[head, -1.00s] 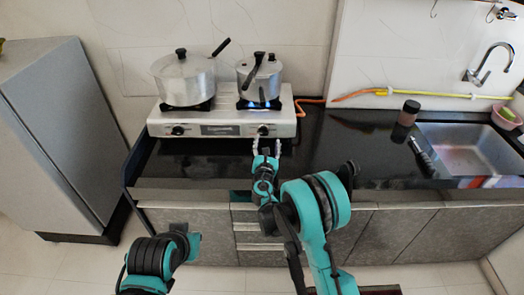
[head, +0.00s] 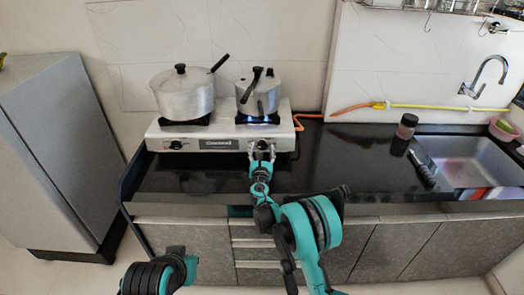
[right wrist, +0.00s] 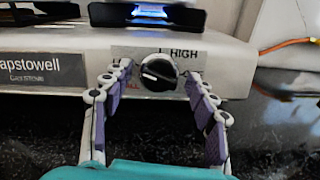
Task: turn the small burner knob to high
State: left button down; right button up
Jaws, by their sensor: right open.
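The small burner knob (right wrist: 159,72) is black and round, on the front panel of the silver stove (head: 290,140). A HIGH label (right wrist: 184,54) is above and right of it, and red lettering is at its lower left. Its grip bar lies slightly tilted; I cannot tell which end is the pointer. My right gripper (right wrist: 159,70) is open, one finger on each side of the knob; I cannot tell whether they touch it. In the head view my right gripper (head: 261,150) is at the stove front. My left gripper is not visible, only part of its arm at lower left.
A blue flame (right wrist: 150,12) burns under the smaller pot (head: 258,95). A larger pot (head: 183,92) stands on the left burner, above the other knob (head: 176,145). The black counter (head: 350,165) is clear to the right, up to a jar (head: 406,126) and the sink (head: 470,160).

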jog(key=c, duration=1.2)
jog(key=shift+o, duration=0.2)
jog(key=shift+m, duration=0.5)
jog(key=m+h, duration=0.1)
jog(key=m, duration=0.2)
jog(key=m+h, duration=0.1)
jog(key=m, duration=0.3)
jog(key=shift+a+m+g, duration=0.1)
jog(key=shift+m+g, duration=0.2)
jog(key=shift+g, duration=0.1)
jog(key=m+g, duration=0.1)
jog(key=m, duration=0.5)
jog(key=shift+m+h, duration=0.4)
